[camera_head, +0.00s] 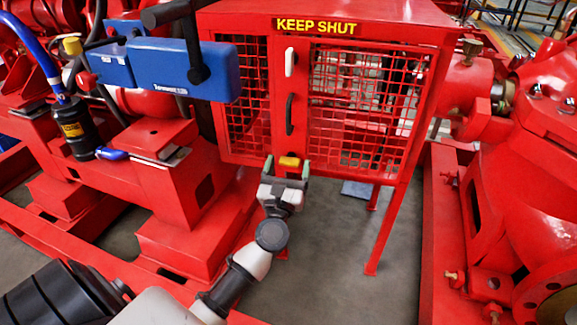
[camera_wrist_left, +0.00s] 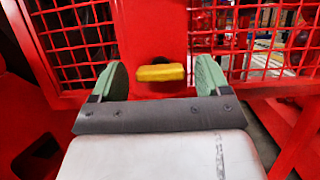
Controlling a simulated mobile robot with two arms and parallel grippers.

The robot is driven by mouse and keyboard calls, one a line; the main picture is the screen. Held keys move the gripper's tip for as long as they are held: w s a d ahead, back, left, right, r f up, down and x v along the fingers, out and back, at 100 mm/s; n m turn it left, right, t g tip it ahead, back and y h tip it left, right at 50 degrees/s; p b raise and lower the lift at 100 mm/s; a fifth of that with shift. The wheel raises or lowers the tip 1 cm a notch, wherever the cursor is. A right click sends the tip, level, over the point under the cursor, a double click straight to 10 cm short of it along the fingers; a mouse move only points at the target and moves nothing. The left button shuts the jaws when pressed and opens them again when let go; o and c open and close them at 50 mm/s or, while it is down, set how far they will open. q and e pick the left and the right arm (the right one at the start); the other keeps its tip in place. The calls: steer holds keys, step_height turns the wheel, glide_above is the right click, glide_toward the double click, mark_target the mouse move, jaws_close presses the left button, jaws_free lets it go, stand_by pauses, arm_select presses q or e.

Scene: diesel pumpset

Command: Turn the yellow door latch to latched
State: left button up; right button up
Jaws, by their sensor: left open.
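The yellow door latch (camera_head: 289,162) sits low on the red door post of a mesh cage marked KEEP SHUT. It lies roughly horizontal, and it also shows in the left wrist view (camera_wrist_left: 160,73). My left gripper (camera_head: 285,172) is just in front of and below the latch in the head view. In the left wrist view its two green fingers (camera_wrist_left: 161,80) are spread apart, one on each side of the latch. They do not appear to touch it. My right gripper is not in view.
The red mesh cage (camera_head: 327,15) has a black handle (camera_head: 289,115) and a white fitting (camera_head: 290,62) above the latch. A blue box (camera_head: 183,69) with a black lever stands at left. Red machinery (camera_head: 520,190) stands at right. Grey floor shows beneath the cage.

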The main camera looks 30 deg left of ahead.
arm_select(q)
steer(key=shift+w, duration=0.15)
steer(key=shift+c, duration=0.2)
steer(key=c, duration=0.9)
steer(key=shift+r, duration=0.1)
